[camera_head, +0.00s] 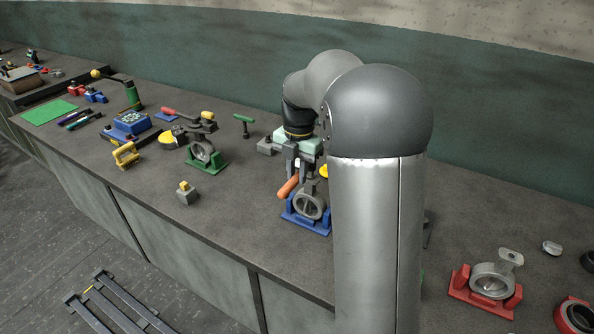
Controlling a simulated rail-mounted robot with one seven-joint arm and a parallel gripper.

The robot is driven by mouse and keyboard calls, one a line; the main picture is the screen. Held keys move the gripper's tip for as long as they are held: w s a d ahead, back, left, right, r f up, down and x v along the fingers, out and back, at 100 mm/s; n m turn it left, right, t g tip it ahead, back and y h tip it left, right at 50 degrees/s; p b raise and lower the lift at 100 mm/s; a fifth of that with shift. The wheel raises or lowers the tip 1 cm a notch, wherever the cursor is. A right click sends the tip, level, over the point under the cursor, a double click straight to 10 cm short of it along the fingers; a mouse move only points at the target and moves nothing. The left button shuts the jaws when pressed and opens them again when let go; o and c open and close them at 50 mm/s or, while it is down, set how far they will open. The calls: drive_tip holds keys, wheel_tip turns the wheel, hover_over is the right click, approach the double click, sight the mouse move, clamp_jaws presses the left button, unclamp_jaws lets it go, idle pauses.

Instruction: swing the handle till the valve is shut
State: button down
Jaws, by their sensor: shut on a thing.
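A valve casting (307,207) with a grey round body stands on a blue base near the middle of the bench. Its orange handle (288,187) sticks out to the left and slopes down toward the front. My gripper (296,172) points down from above and is shut on the orange handle. My arm hides the bench just right of the valve, and the fingertips are small, so their exact contact is hard to see. Whether the disc inside the body is open or shut cannot be told.
A green-based valve (206,155) with a lever stands to the left. A red-based valve (488,285) stands at the right. A small grey block with a yellow top (186,193) lies front left. The bench between this block and the blue base is clear.

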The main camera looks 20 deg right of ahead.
drive_tip(key=shift+f, duration=0.15)
drive_tip(key=shift+f+b, duration=0.6)
drive_tip(key=shift+f, duration=0.15)
drive_tip(key=shift+w+a+r+m+p, duration=0.15)
drive_tip(key=shift+w+a+m+p, duration=0.2)
drive_tip(key=shift+m, duration=0.35)
drive_tip(key=shift+w+a+m, duration=0.1)
drive_tip(key=shift+w+m, duration=0.4)
drive_tip(key=shift+m, duration=0.3)
drive_tip(key=shift+w+a+m+p, duration=0.15)
drive_tip(key=shift+w+m+p, duration=0.1)
drive_tip(key=shift+w+m, duration=0.4)
drive_tip(key=shift+w+a+m+p, duration=0.1)
drive_tip(key=shift+w+m+p, duration=0.2)
drive_tip(key=shift+m, duration=0.55)
